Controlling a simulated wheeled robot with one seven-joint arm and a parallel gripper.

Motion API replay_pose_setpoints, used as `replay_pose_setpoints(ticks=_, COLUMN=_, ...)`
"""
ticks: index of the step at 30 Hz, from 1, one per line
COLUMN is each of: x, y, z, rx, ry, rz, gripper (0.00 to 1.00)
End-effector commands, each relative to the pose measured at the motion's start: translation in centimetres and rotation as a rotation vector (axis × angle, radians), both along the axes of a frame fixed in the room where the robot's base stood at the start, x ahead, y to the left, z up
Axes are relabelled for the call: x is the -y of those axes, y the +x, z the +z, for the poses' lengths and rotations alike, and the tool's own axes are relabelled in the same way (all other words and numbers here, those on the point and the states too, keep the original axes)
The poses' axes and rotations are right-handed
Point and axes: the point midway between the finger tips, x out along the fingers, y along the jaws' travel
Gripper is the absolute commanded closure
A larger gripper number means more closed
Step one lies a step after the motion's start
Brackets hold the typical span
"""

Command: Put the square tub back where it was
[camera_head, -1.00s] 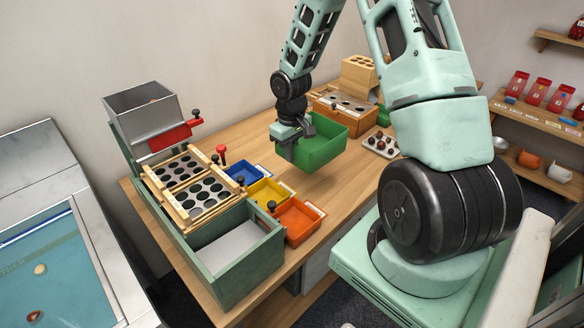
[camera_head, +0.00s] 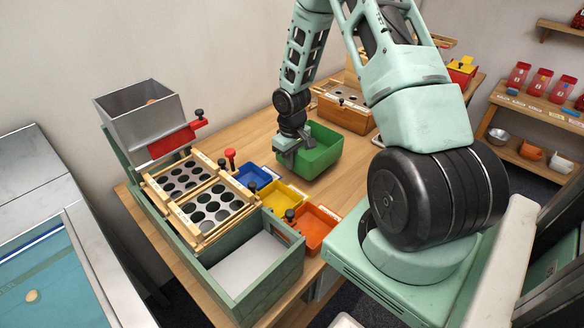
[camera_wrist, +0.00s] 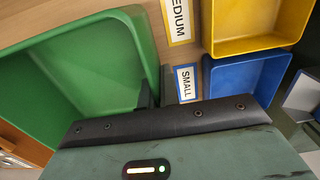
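The square tub is green and empty (camera_head: 318,158). It is upright at the middle of the wooden table, right of and behind the blue tray. I cannot tell whether its base touches the table. My gripper (camera_head: 288,157) points down at the tub's left wall and is shut on it. In the wrist view the tub's inside (camera_wrist: 75,65) fills the left part, and a dark finger (camera_wrist: 148,95) shows at its wall. The other finger is mostly hidden.
Blue (camera_head: 250,176), yellow (camera_head: 278,198) and orange (camera_head: 318,228) trays stand in a row beside the green sorting rig (camera_head: 255,285). A wooden box with holes (camera_head: 343,108) stands behind the tub. Bare table (camera_head: 235,140) lies left of the tub.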

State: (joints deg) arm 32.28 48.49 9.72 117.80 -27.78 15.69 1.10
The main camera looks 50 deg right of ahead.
Motion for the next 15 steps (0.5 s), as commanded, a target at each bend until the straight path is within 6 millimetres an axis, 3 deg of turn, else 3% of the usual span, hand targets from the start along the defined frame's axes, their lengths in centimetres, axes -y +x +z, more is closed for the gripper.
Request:
replay_pose_setpoints(ticks=6, x=-0.1, y=-0.1, z=-2.9, rx=-0.004, ry=0.001, rz=0.001, gripper=1.00)
replay_pose_setpoints(ticks=15, x=0.0, y=0.0, z=-3.2, rx=-0.001, ry=0.000, rz=0.000, gripper=1.00)
